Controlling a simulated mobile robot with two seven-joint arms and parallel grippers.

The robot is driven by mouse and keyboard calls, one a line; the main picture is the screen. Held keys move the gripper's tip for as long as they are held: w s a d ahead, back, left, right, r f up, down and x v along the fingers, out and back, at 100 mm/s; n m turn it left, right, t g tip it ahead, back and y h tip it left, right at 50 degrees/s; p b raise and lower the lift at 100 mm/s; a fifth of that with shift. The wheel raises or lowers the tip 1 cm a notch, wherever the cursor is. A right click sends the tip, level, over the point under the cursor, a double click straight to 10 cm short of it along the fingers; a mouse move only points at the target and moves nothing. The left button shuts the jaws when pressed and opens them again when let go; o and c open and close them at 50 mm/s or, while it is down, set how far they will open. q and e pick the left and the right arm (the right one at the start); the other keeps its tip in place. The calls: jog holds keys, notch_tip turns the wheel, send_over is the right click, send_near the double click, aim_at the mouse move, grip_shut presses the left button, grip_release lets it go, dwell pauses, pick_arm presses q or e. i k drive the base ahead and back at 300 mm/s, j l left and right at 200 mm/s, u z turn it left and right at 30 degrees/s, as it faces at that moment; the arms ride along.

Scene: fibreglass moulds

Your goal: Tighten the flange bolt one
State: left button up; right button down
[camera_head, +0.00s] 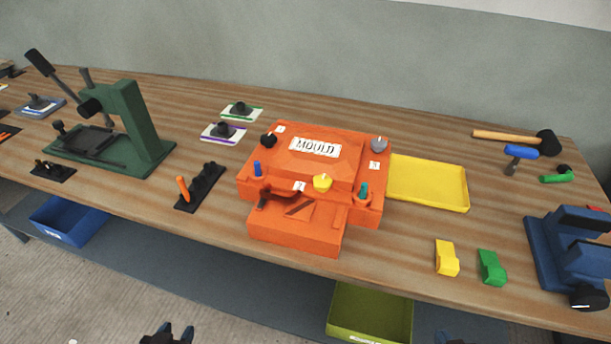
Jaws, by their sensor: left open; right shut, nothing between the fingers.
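The orange mould (345,227), marked MOULD on top, stands mid-bench. My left gripper (168,334) is open and empty at the bottom edge, well short of the mould. My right gripper (451,339) barely shows at the bottom edge, shut and empty, away from everything.
A green press (135,125) stands left, a black rack (206,186) with an orange-handled tool nearer the mould. A yellow tray (430,184) lies right of the mould, with a mallet (507,136) behind. A blue vice (560,245) is at far right. Bins sit below the bench.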

aim_at(267, 140)
jog(key=k+j+u, duration=0.15)
jog(key=u, duration=0.25)
jog(key=k+j+u, duration=0.45)
jog(key=u, duration=0.3)
